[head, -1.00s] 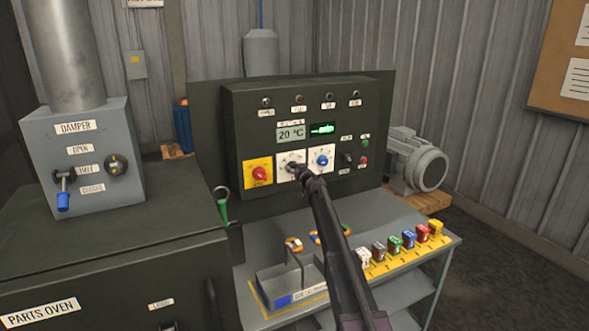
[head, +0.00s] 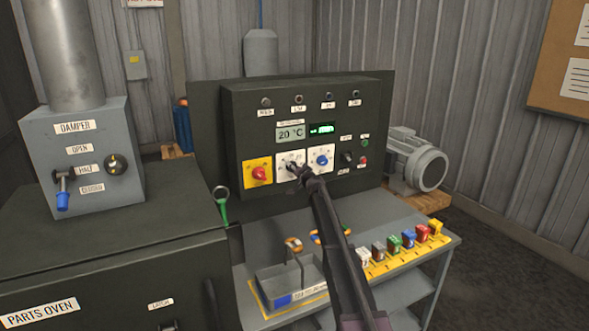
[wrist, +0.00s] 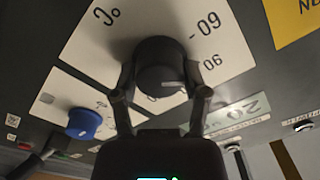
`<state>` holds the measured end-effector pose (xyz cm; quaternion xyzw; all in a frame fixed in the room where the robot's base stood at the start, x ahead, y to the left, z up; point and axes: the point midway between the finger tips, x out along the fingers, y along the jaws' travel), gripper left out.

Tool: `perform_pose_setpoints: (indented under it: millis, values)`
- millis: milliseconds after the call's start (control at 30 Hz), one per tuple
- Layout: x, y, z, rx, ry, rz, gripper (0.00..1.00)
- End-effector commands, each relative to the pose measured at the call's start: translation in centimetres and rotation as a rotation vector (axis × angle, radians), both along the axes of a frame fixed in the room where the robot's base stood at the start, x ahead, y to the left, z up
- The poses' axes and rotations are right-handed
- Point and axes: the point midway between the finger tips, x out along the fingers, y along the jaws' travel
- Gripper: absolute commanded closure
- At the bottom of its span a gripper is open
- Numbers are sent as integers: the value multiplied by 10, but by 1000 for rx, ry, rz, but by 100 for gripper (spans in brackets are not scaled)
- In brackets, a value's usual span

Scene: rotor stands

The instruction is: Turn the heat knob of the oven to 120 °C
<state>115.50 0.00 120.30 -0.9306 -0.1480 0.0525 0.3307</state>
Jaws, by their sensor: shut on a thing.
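The heat knob (wrist: 160,65) is a round black knob on a white dial plate (wrist: 100,40), with °C, 60 and 90 marks showing in the wrist view. My gripper (wrist: 161,85) has a finger on each side of the knob and is shut on it. In the head view my gripper (head: 300,172) covers most of the knob on the white plate (head: 283,158). The knob's setting cannot be read. The temperature display (head: 291,134) reads 20 °C. The parts oven (head: 100,255) stands at the left.
A red knob on a yellow plate (head: 258,173) is left of the dial, and a blue knob (head: 322,161) is right of it. A grey tray (head: 275,285) and several coloured blocks on a yellow strip (head: 400,257) are on the bench below.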

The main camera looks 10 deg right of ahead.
Motion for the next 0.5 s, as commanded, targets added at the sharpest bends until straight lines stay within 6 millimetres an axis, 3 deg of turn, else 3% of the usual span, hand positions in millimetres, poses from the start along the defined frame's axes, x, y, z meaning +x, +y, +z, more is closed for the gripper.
perform_pose_setpoints:
  millis: [500]
  values:
    - [4, -2, -1, 467, 151, -1, 89]
